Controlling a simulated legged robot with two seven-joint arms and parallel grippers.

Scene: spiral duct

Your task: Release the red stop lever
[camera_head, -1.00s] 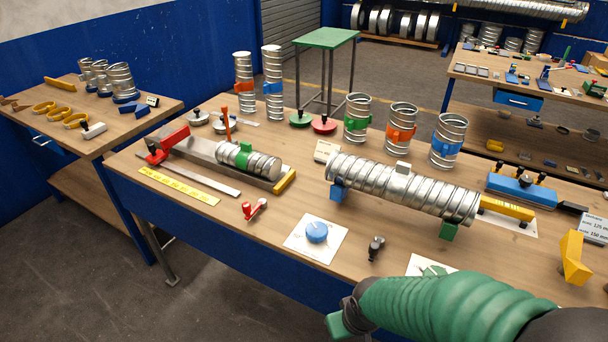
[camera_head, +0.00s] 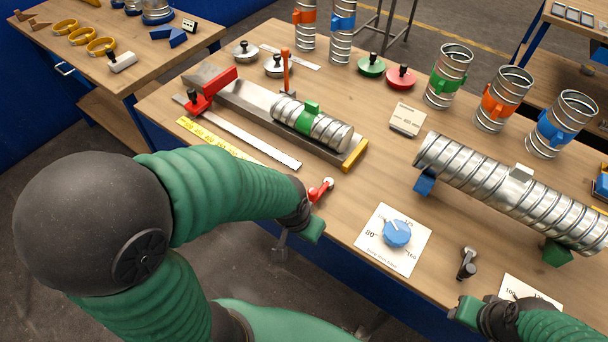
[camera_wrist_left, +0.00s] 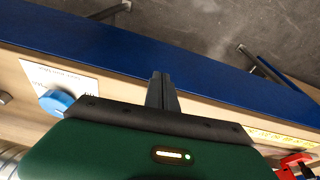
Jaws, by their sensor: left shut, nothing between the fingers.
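A red stop with a raised red lever (camera_head: 214,88) is clamped at the left end of the grey metal rail (camera_head: 243,105). A red part, seemingly this stop, shows at the lower right edge of the left wrist view (camera_wrist_left: 295,165). My left gripper (camera_head: 280,247) is over the bench's front edge, right of and nearer than the lever and well apart from it. In the left wrist view its fingers (camera_wrist_left: 161,92) are together and empty. My right gripper (camera_head: 468,312) is at the lower right; its fingers are hidden.
A short spiral duct with a green clamp (camera_head: 310,118) lies on the rail. A small red tool (camera_head: 320,190) lies near my left gripper. A yellow ruler (camera_head: 215,137), a blue dial (camera_head: 397,233) and a long duct (camera_head: 510,190) also occupy the bench. An orange-red post (camera_head: 286,70) stands behind the rail.

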